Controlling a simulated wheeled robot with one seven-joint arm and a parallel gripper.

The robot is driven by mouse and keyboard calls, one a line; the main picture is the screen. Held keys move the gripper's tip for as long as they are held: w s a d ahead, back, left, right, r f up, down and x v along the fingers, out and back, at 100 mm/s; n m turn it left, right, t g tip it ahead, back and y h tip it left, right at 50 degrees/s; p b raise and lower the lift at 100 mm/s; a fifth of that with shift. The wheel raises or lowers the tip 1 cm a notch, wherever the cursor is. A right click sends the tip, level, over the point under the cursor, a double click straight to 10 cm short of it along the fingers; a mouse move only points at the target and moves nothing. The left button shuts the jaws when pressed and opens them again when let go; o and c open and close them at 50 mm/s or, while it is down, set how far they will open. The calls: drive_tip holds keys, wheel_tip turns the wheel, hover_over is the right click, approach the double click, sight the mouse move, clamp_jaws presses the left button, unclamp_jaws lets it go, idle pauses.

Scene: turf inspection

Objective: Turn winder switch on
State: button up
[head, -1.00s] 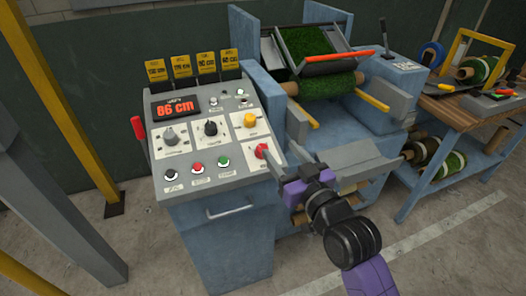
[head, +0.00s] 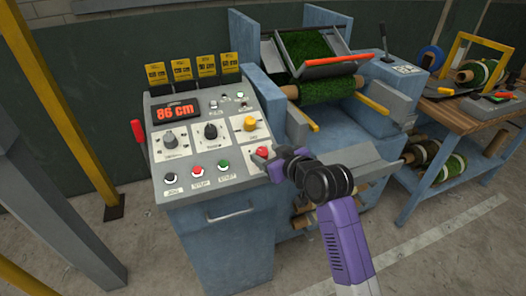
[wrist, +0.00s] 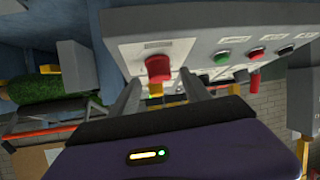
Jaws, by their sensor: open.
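The sloped control panel (head: 205,150) carries knobs, buttons and small switches. Their labels are too small for me to tell which control is the winder switch. A red knob (head: 262,152) sits at the panel's right side and shows in the wrist view (wrist: 158,68). My gripper (head: 276,160) is at that right edge, close to the red knob. In the wrist view my gripper (wrist: 160,77) is open, with the red knob between and just beyond its fingers. I cannot tell whether a finger touches it. A black knob (head: 211,131) and a yellow knob (head: 249,123) sit farther up the panel.
Green and red buttons (head: 223,166) sit left of the red knob. The turf machine (head: 385,120) with its green roll (head: 328,90) stands right of the panel. A wooden bench (head: 466,108) is at far right.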

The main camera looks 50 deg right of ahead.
drive_tip(key=shift+x, duration=1.35)
clamp_jaws()
